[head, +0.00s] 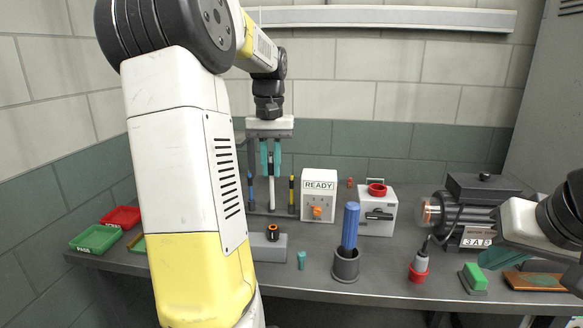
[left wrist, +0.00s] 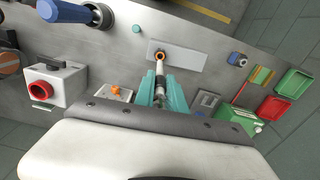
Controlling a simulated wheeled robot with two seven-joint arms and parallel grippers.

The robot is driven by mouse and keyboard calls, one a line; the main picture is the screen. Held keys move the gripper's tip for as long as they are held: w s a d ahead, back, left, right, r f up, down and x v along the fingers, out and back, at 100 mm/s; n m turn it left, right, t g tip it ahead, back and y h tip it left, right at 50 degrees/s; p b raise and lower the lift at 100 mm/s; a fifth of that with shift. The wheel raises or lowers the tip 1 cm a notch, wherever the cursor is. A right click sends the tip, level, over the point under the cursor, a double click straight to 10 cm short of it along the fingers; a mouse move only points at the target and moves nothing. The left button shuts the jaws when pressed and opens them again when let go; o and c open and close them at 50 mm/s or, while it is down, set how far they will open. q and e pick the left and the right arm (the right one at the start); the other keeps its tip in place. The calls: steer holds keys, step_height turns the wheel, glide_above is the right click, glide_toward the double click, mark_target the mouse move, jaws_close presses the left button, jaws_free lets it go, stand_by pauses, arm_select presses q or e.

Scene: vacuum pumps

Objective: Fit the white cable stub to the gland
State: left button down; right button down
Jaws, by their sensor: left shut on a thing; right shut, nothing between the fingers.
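My left gripper (head: 270,172) points down over the back of the bench with its teal fingers shut on the white cable stub (head: 271,165). The gland (head: 273,232) sits on a grey block in front of the gripper in the head view. I cannot tell whether the stub touches anything. My right gripper (head: 492,259) is shut and empty at the right.
Blue (head: 251,190) and yellow-black (head: 291,190) stubs stand either side of the gripper. A READY box (head: 319,190), a red-topped white box (head: 377,212), a blue rod in a cup (head: 347,262) and a motor (head: 475,215) lie right. Trays (head: 97,238) lie left.

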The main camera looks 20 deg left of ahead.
arm_select(q)
steer(key=shift+f, duration=2.3)
steer(key=shift+s, duration=0.1)
